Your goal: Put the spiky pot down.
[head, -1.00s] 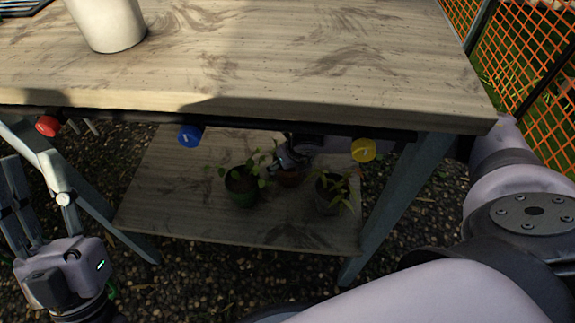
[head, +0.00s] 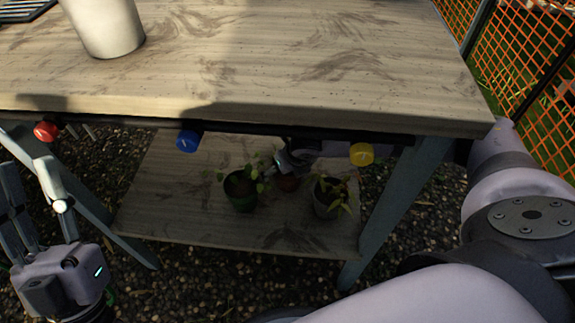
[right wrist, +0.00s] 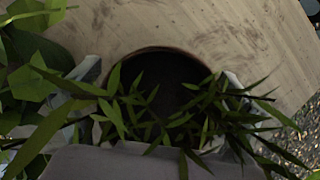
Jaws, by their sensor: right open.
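Under the table, a reddish-brown pot (head: 287,183) stands on the lower shelf (head: 170,205), partly hidden by leaves and by my right gripper (head: 287,164). In the right wrist view, a round brown-rimmed pot with dark soil (right wrist: 165,68) appears upright on the wooden shelf. Narrow pointed leaves (right wrist: 150,120) cross its near side; I cannot tell for certain that they grow from it. My right gripper (right wrist: 160,80) is open, with one finger on each side of the pot. Contact is hidden by leaves. My left gripper (head: 27,165) is open and empty at the left.
A green pot (head: 242,195) stands left of the reddish pot, and a grey pot (head: 322,203) stands to its right. The tabletop (head: 300,70) overhangs the shelf. Blue (head: 187,140), yellow (head: 361,154) and red (head: 46,131) knobs line its front edge. A white pot (head: 105,28) stands on top.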

